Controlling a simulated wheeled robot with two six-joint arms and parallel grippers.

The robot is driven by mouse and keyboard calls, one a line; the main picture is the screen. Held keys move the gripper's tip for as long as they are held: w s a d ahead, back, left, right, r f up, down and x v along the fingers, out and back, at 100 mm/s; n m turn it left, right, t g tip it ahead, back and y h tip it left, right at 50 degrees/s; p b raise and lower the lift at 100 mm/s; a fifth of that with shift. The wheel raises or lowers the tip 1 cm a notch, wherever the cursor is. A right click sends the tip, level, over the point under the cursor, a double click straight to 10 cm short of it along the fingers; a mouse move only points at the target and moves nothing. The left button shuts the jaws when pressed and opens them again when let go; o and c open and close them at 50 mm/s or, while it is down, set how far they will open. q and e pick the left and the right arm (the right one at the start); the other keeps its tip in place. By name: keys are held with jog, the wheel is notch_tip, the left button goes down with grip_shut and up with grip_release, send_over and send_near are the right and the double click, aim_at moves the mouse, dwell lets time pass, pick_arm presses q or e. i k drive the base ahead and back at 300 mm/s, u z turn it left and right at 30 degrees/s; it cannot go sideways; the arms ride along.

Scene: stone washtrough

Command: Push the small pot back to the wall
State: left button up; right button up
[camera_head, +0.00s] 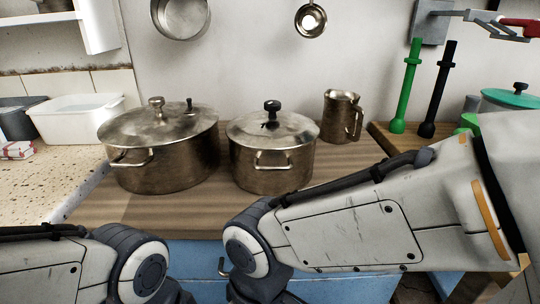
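The small pot (271,160) is a brownish metal pot with a domed lid, a black knob and a front loop handle. It stands upright on the wooden counter (345,160), in front of the white wall (240,60). A wider lidded pot (165,160) stands close at its left; whether they touch is hard to tell. My two arms reach in along the bottom, in front of the counter, and bend downward. Both grippers lie outside the picture, so their state is hidden. The strip of counter behind the small pot is hidden by the pot.
A metal jug (341,117) stands at the right behind the small pot. Green (405,90) and black (439,90) upright tools stand further right. A white basin (78,117) is on the left stone surface. A pan (180,15) and ladle (311,19) hang above.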

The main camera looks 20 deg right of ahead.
aim_at(272, 151)
jog(key=z, duration=0.95)
jog(key=k, duration=0.8)
jog(key=u, duration=0.45)
